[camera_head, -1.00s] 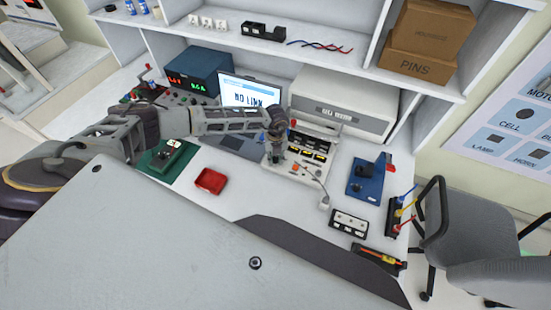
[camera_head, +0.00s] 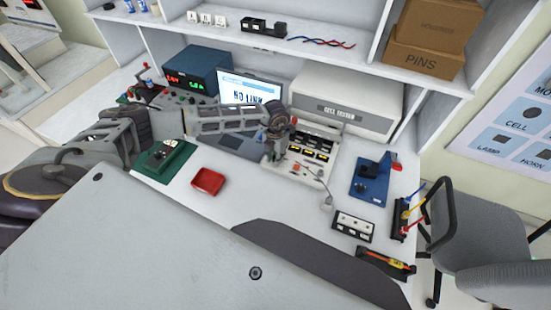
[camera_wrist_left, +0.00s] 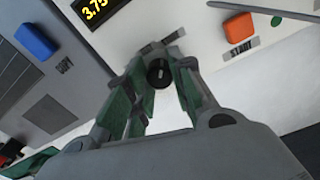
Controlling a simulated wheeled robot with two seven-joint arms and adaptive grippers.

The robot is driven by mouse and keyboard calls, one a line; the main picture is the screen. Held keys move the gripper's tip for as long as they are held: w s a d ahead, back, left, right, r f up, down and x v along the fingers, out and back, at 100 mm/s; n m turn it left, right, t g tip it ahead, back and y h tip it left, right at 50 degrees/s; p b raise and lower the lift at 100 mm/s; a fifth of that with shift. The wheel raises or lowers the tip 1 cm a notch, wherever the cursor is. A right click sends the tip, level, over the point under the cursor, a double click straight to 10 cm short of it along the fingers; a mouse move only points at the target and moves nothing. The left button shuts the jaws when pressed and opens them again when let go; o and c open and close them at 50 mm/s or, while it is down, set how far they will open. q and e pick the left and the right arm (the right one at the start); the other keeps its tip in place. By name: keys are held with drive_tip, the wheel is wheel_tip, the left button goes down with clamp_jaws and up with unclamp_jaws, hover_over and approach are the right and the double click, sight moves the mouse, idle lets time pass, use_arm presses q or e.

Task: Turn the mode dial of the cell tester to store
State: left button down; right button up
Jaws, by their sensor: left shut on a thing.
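The cell tester is a cream panel (camera_head: 312,172) with small displays and an orange button, in front of a large white box marked CELL TESTER (camera_head: 345,110). My left gripper (camera_head: 273,154) points down at the panel's left side. In the left wrist view its green-padded fingers (camera_wrist_left: 163,62) are closed around a round black dial (camera_wrist_left: 159,74) with a pale mark on top. The dial's mode labels are hidden or unreadable. An orange START button (camera_wrist_left: 238,28) and a yellow-digit display (camera_wrist_left: 97,10) are near the fingers. My right gripper is not in view.
A laptop (camera_head: 248,88) showing NO LINK stands behind my left arm. A red tray (camera_head: 208,182) and green board (camera_head: 164,161) lie to the left. A blue fixture (camera_head: 370,182) and a black-and-white block (camera_head: 353,226) are to the right.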

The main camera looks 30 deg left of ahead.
use_arm(q)
drive_tip(key=shift+w+m+b, duration=0.1)
drive_tip(key=shift+m+b, duration=0.25)
drive_tip(key=shift+m, duration=0.35)
drive_tip(key=c, duration=1.2)
unclamp_jaws()
drive_tip(key=shift+r, duration=0.1)
wheel_tip(320, 180, up, 12)
idle(0.3)
